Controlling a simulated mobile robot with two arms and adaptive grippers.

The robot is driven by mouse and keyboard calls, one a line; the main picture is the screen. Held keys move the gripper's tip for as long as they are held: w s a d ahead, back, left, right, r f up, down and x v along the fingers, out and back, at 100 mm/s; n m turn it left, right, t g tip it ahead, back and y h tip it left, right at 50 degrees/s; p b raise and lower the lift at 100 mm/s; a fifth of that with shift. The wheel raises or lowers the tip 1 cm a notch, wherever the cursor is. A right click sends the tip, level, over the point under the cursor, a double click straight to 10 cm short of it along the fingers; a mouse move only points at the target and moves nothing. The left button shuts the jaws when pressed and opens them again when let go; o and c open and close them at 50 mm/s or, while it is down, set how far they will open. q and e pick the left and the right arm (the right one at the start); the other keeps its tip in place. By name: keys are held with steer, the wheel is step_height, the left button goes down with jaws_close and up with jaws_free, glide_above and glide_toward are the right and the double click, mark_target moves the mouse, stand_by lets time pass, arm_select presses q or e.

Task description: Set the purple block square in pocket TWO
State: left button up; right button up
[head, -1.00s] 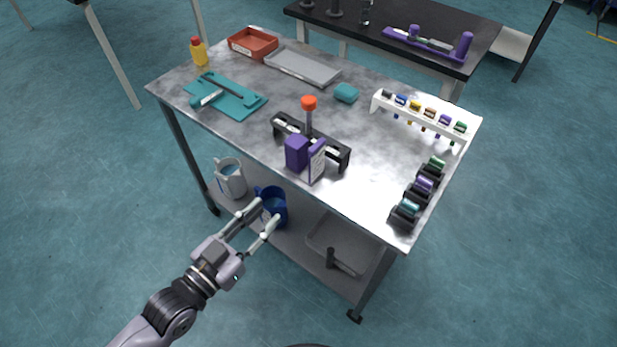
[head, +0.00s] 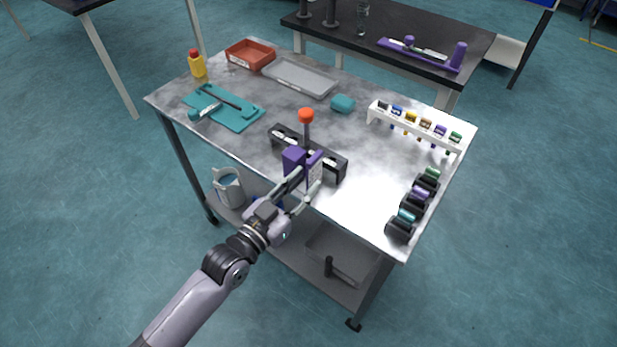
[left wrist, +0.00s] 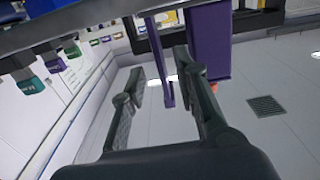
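The purple block (head: 294,158) stands at the front of a black holder (head: 338,168) on the cart, in the head view. A thin purple plate with a pale label (head: 317,172) stands beside it; I cannot tell whether they are joined. My left gripper (head: 308,180) is open at the cart's front edge. In the left wrist view its fingers (left wrist: 160,65) lie on either side of the thin purple plate (left wrist: 166,85), apart from it. The purple block (left wrist: 209,45) is beyond the right finger there. Pocket TWO cannot be made out. My right gripper is not in view.
An orange-topped post (head: 306,117) rises behind the block. A white rack (head: 418,128) of coloured pieces and several black holders (head: 400,229) are at right. A teal fixture (head: 232,112), grey tray (head: 300,77) and red bin (head: 250,54) lie behind.

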mark_target(313, 172)
arm_select(q)
steer(key=x, duration=0.4)
steer(key=shift+w+d+f, duration=0.1)
steer(key=shift+w+f, duration=0.05)
steer(key=shift+w, duration=0.15)
jaws_close()
stand_by(0.3)
